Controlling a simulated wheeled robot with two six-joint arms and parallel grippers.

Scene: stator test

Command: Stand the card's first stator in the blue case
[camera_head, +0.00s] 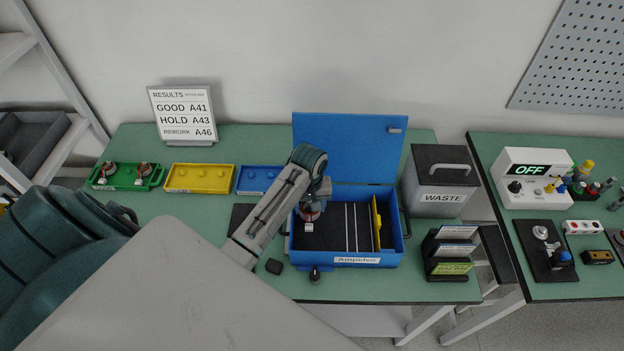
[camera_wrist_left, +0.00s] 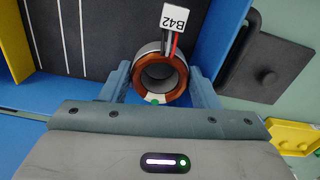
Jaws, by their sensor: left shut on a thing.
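My left gripper (camera_head: 311,203) reaches down into the left part of the open blue case (camera_head: 362,261). Its fingers (camera_wrist_left: 160,85) are shut on a copper-wound stator (camera_wrist_left: 174,90) with a grey ring. The stator's white tag (camera_wrist_left: 174,18) reads B42, upside down in the left wrist view. In the head view the stator (camera_head: 309,215) shows partly below the gripper, over the dark case floor; I cannot tell whether it touches the floor. The results card (camera_head: 184,113) lists GOOD A41, HOLD A43 and REWORK A46. My right gripper is not in view.
A green tray (camera_head: 125,187) holds two stators at the far left, beside a yellow tray (camera_head: 200,178) and a blue tray (camera_head: 256,180). The case has thin dividers and a yellow panel (camera_head: 376,222). A waste bin (camera_head: 440,195) and card rack (camera_head: 450,262) stand to its right.

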